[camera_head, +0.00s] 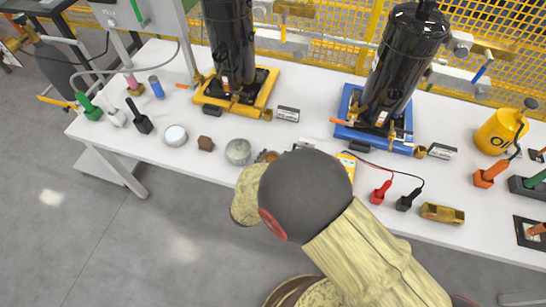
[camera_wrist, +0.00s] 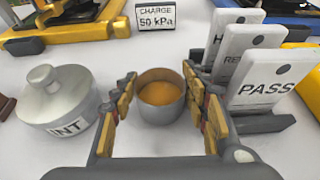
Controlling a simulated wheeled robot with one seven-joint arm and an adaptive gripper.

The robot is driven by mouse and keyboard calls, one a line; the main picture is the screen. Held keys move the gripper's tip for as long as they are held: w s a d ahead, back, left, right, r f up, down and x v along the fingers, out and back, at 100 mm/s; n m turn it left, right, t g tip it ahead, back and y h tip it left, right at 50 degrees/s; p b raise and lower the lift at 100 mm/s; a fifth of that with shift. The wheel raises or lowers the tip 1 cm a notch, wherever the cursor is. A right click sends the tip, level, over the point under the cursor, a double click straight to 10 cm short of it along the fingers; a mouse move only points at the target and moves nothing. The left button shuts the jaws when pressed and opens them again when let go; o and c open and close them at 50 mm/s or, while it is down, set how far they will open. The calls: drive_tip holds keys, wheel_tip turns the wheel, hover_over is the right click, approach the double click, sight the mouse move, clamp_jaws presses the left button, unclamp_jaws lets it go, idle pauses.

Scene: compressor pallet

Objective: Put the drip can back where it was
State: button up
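The drip can appears to be the small round grey can (camera_wrist: 160,112) with amber liquid inside, upright on the white table in the wrist view. In the head view only a little of the can (camera_head: 267,156) shows beside my arm, which hides the rest. My gripper (camera_wrist: 160,82) has its two yellow-and-dark fingers spread, one on each side of the can. A narrow strip of white table shows between the left finger and the can. Contact at the fingertips is hard to judge. In the head view my wrist covers the fingers.
A lidded grey pot (camera_wrist: 58,100) stands close left of my gripper. A rack of upright tags (camera_wrist: 262,80) stands close right. A "CHARGE 50 kPa" sign (camera_wrist: 155,17) is behind. Black cylinders on yellow (camera_head: 262,88) and blue (camera_head: 352,101) bases stand farther back.

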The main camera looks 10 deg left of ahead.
drive_tip(key=shift+r, duration=0.1)
drive_tip(key=shift+r, duration=0.2)
drive_tip(key=p+v, duration=0.4)
drive_tip(key=v, duration=0.8)
drive_tip(key=shift+f+p, duration=0.1)
drive_tip(key=shift+p, duration=0.25)
drive_tip(key=w+d+r+m+g+h, duration=0.25)
drive_tip(key=d+r+m, duration=0.55)
drive_tip(key=d, duration=0.4)
drive_tip(key=w+d+r+m+g+h, duration=0.1)
drive_tip(key=d+r+m+g+h, duration=0.3)
drive_tip(key=d+r+m, duration=0.55)
drive_tip(key=s+d+r+m+y, duration=0.4)
drive_tip(key=s+d+r+m, duration=0.1)
drive_tip(key=s+r+m, duration=0.1)
drive_tip(key=s+d+r+m+g+y, duration=0.1)
drive_tip(key=s+d+r+m+y, duration=0.2)
drive_tip(key=m, duration=0.8)
drive_tip(key=s+d+r, duration=0.2)
drive_tip(key=s+r, duration=0.1)
drive_tip(key=s, duration=0.1)
drive_tip(key=shift+s+d+y, duration=0.35)
drive_tip(key=shift+s, duration=0.05)
